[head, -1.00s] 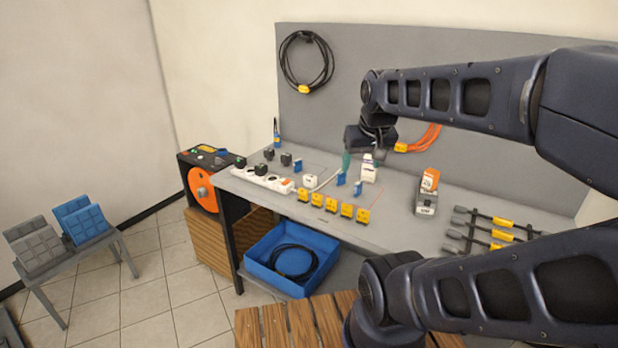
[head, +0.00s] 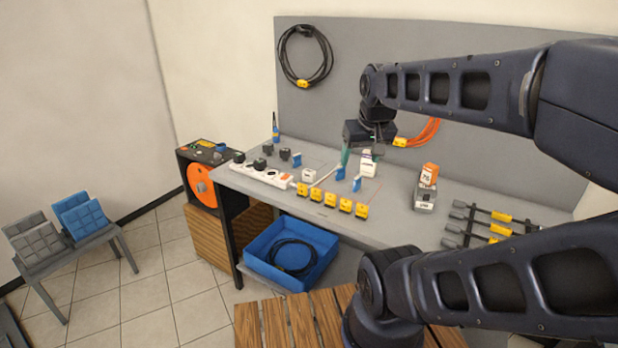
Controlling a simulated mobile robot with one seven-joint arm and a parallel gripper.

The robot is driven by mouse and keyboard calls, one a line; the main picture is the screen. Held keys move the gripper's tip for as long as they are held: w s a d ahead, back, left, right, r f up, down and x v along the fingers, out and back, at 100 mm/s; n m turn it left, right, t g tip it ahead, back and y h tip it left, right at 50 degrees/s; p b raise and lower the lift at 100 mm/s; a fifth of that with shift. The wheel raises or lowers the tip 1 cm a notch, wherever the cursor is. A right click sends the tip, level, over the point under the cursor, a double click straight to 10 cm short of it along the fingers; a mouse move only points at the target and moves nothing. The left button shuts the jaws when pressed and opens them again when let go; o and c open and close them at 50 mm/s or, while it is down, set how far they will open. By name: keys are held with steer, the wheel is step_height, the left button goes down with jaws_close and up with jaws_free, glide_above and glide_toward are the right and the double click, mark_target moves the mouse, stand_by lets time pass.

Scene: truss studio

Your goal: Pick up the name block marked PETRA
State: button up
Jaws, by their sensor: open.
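Several small yellow blocks (head: 332,200) with dark marks stand in a row along the front edge of the grey workbench (head: 390,228). Their lettering is too small to read, so I cannot tell which block, if any, is marked PETRA. My gripper (head: 372,145) hangs above the back part of the bench, behind the row and near a white bottle (head: 367,164). It looks empty and open, though its fingers are small and partly lost against the dark hand. It is apart from the yellow blocks.
A white power strip (head: 262,174) and small blue clips (head: 340,173) are on the bench left of and behind the row. An orange-and-white box (head: 429,174) stands right, beside black bars with yellow labels (head: 500,217). A blue bin (head: 290,279) sits below.

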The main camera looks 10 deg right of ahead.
steer(key=shift+o, duration=1.2)
steer(key=shift+w, duration=0.1)
